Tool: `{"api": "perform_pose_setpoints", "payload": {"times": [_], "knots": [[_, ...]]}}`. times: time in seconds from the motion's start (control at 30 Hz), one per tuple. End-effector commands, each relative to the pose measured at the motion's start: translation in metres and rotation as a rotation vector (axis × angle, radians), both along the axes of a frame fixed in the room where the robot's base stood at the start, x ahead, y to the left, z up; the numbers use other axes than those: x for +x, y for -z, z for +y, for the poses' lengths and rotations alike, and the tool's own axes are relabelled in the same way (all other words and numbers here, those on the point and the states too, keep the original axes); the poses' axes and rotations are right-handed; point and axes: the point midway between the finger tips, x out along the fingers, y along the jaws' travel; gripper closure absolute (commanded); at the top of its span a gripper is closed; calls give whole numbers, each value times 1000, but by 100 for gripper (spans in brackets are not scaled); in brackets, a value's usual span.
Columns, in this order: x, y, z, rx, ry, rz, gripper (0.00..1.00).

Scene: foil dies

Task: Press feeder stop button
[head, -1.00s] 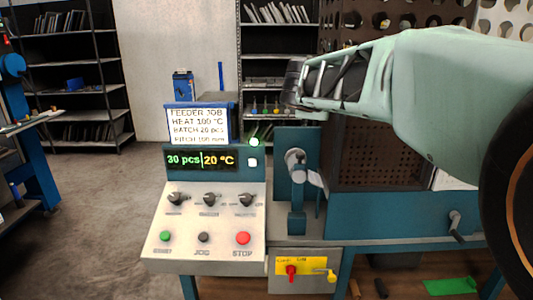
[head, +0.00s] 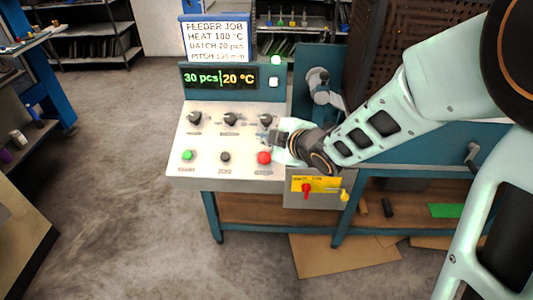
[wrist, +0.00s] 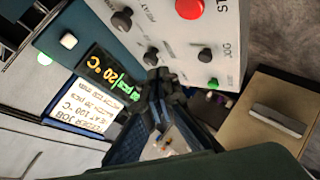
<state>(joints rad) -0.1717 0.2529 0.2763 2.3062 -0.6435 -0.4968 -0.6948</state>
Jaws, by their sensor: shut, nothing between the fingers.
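The red stop button (head: 264,158) is at the lower right of the sloped control panel (head: 211,146). My gripper (head: 268,137) is shut and empty, just above the stop button in the head view, over the panel's right side. I cannot tell the gap between fingertips and panel. In the wrist view the stop button (wrist: 190,8) is at the top edge, apart from my shut fingers (wrist: 160,76). The button's label is partly readable in the wrist view.
A green button (head: 187,155), a black button (head: 225,157) and dark knobs (head: 194,118) share the panel. The display (head: 220,77) reads 30 pcs and 20 °C. A yellow plate with a red switch (head: 307,190) is below right. A lever (head: 322,88) stands behind.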

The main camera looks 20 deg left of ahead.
Motion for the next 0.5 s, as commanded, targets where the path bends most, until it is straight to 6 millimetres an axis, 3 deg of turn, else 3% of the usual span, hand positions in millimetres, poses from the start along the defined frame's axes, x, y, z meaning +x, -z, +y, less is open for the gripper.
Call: {"api": "perform_pose_setpoints", "payload": {"times": [0.27,0.5], "knots": [[2,7,0,-1,0,-1,100],[11,39,2,-1,0,1,100]]}}
